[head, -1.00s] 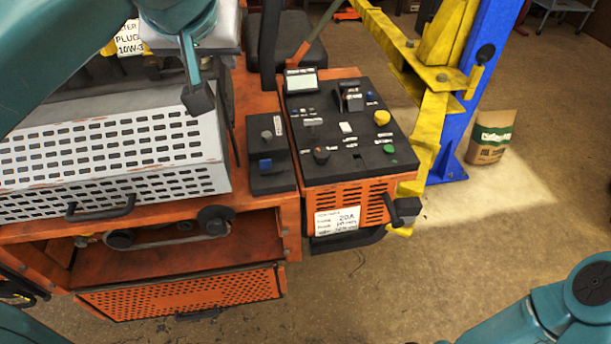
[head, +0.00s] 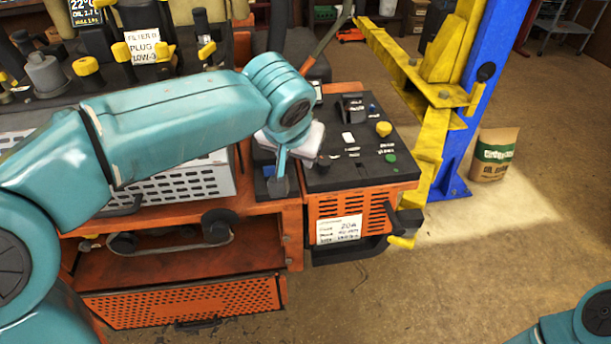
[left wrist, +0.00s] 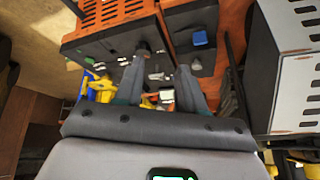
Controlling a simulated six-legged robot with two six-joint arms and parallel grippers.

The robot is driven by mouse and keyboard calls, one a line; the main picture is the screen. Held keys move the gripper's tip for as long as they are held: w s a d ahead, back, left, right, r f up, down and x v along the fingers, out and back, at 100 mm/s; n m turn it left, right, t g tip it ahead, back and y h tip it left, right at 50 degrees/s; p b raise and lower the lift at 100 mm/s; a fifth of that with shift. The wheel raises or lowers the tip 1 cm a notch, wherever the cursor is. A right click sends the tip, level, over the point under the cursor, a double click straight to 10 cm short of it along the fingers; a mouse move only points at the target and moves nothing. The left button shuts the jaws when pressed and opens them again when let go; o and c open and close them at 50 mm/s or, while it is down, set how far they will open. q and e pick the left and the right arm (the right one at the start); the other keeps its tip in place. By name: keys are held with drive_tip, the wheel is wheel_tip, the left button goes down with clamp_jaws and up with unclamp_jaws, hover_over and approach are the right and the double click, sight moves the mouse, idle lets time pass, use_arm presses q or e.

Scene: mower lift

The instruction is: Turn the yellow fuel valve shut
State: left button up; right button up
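Several yellow knobs stand on dark stems on the engine deck at upper left in the head view, one yellow-topped knob (head: 87,66) left of the paper label. A round yellow knob (head: 383,129) sits on the black control panel (head: 345,175). I cannot tell which is the fuel valve. My left gripper (head: 281,182) points down over the left side of the console, near the small side panel. In the left wrist view its two grey fingers (left wrist: 163,62) are apart with nothing held between them. My right gripper is out of view; only my right arm shows at lower right.
A blue switch (left wrist: 200,38) is on the small black side panel. A perforated grey cover (head: 185,185) lies behind my left arm. A yellow lift arm and blue post (head: 480,110) stand at right, beside a paper sack (head: 495,155). The floor in front is clear.

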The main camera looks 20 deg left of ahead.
use_arm(q)
drive_tip(key=shift+g+h, duration=0.3)
drive_tip(key=f, duration=0.1)
drive_tip(key=d+f, duration=0.1)
drive_tip(key=f, duration=0.3)
drive_tip(key=shift+w+d, duration=0.15)
drive_tip(key=shift+d, duration=0.15)
drive_tip(key=shift+a+r, duration=0.1)
